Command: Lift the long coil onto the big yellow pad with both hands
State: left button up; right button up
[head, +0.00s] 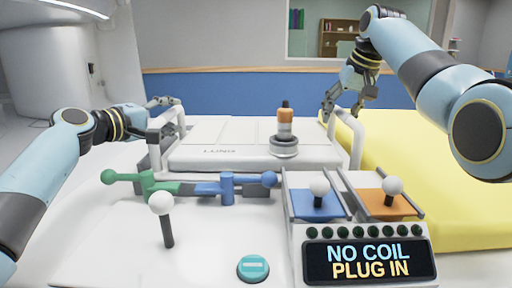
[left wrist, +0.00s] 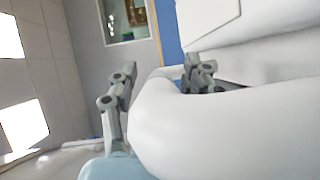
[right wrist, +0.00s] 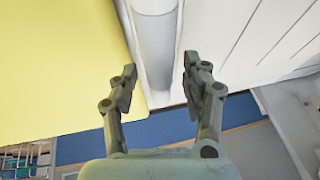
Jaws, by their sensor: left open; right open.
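The long coil (head: 215,155) is a flat white panel with a white tube handle at each end, lying on the white surface. The big yellow pad (head: 440,185) lies to its right and also shows in the right wrist view (right wrist: 60,70). My left gripper (head: 160,104) is open at the coil's left handle (head: 165,122); in the left wrist view the white tube (left wrist: 215,125) passes between its fingers, partly hiding one. My right gripper (head: 332,104) is open at the right handle (head: 357,140); in the right wrist view the white tube (right wrist: 155,50) lies between its fingers (right wrist: 160,85).
An orange and black knob (head: 285,130) stands on the coil's right part. In front are green (head: 160,187) and blue (head: 228,188) levers, white ball knobs and a sign (head: 368,260) reading NO COIL PLUG IN. A white machine housing (head: 70,60) rises at the left.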

pick_arm(q)
grip_shut()
pick_arm(e)
grip_shut()
pick_arm(q)
jog(key=shift+w+r, duration=0.1)
jog(key=shift+r, duration=0.25)
pick_arm(e)
jog(key=shift+w+r, duration=0.15)
jog(key=shift+r, duration=0.2)
